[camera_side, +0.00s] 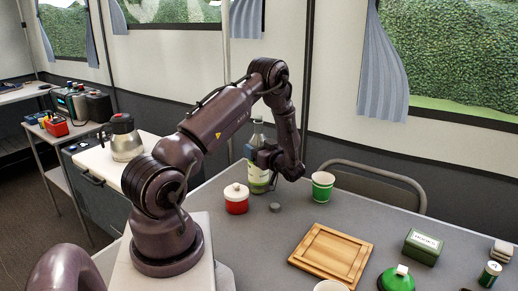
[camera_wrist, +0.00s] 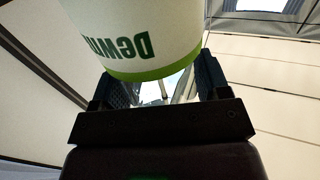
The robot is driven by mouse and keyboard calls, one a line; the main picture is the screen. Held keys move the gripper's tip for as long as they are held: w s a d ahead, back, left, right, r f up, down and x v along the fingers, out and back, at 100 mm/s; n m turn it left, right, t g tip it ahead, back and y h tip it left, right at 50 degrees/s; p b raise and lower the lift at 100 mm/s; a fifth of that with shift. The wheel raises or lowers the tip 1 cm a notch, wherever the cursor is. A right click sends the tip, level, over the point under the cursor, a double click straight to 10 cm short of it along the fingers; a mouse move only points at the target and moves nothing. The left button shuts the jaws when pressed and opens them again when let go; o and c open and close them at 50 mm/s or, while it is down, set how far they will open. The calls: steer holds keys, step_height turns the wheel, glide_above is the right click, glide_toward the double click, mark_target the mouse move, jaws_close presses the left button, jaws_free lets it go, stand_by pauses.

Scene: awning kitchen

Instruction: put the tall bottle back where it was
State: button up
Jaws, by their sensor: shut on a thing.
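The tall bottle (camera_side: 257,134) is clear glass with a pale label and green contents or band low down. It stands upright at the back of the grey table, behind the red pot. My gripper (camera_side: 264,158) is shut on the bottle from its right side, around its middle. In the wrist view my gripper (camera_wrist: 163,84) has a finger on each side of the bottle (camera_wrist: 150,35), whose white label with green edge and dark letters appears upside down. I cannot tell whether the bottle's base touches the table.
A red pot with white lid (camera_side: 235,198) is close in front of the bottle, with a small grey disc (camera_side: 275,207) beside it. A green cup (camera_side: 322,186) stands to the right.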

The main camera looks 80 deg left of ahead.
steer(key=shift+f, duration=0.1)
steer(key=o, duration=1.3)
